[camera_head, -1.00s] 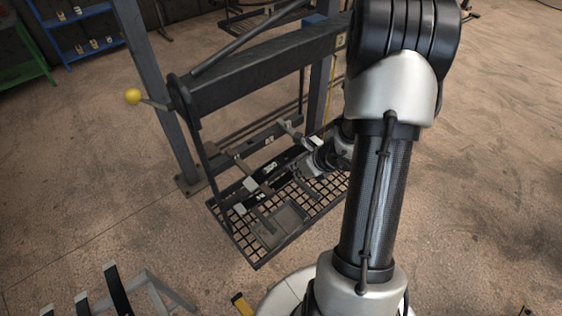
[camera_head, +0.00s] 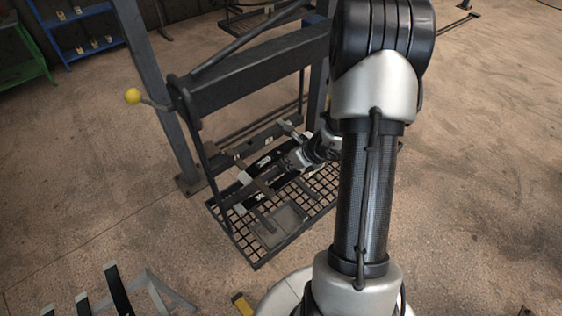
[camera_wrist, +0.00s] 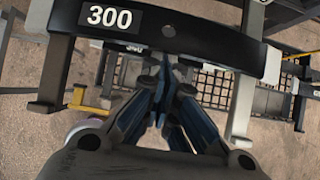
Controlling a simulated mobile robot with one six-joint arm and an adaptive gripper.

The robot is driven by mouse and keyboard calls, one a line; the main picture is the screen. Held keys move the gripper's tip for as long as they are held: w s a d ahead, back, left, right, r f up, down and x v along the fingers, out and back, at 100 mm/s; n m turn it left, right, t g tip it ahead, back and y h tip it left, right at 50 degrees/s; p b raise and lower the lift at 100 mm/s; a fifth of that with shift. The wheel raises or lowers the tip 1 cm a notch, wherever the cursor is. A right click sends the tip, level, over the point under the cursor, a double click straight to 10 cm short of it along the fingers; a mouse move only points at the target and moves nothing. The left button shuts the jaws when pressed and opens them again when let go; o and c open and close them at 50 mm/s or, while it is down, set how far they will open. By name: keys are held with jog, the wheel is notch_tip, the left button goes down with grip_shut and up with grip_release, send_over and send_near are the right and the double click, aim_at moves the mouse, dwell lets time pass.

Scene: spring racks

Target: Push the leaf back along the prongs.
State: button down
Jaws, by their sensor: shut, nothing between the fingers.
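The black leaf (camera_wrist: 200,35) carries a white 300 label and crosses the top of the wrist view, lying across two grey prongs. The left prong (camera_wrist: 50,82) and right prong (camera_wrist: 241,105) have upturned ends on the near side of the leaf. The leaf (camera_head: 232,188) also shows in the head view, low in the rack above a mesh tray. My gripper (camera_wrist: 168,64) is shut and empty, between the prongs, its fingertips at the leaf's near edge by a hole. I cannot tell whether they touch. It also shows in the head view (camera_head: 282,165).
The dark rack frame (camera_head: 255,72) has a thick crossbeam above the leaf and a post at left. A lever with a yellow knob (camera_head: 133,96) sticks out left. A mesh tray (camera_head: 250,262) lies below. A grey stand (camera_head: 155,290) is at front left. Floor at right is clear.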

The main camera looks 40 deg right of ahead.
aim_at(283, 155)
jog(key=shift+w+a+r+p, duration=0.15)
jog(key=shift+w+p, duration=0.5)
jog(key=shift+w, duration=2.05)
jog(key=shift+s+f+b, duration=0.2)
jog(key=shift+s+b, duration=0.35)
jog(key=shift+s, duration=0.3)
jog(key=s+b, duration=0.1)
jog(key=s, duration=0.1)
jog(key=s+b, duration=0.1)
jog(key=s, duration=0.1)
jog(key=shift+s+d+r, duration=0.1)
jog(key=shift+s+d, duration=0.1)
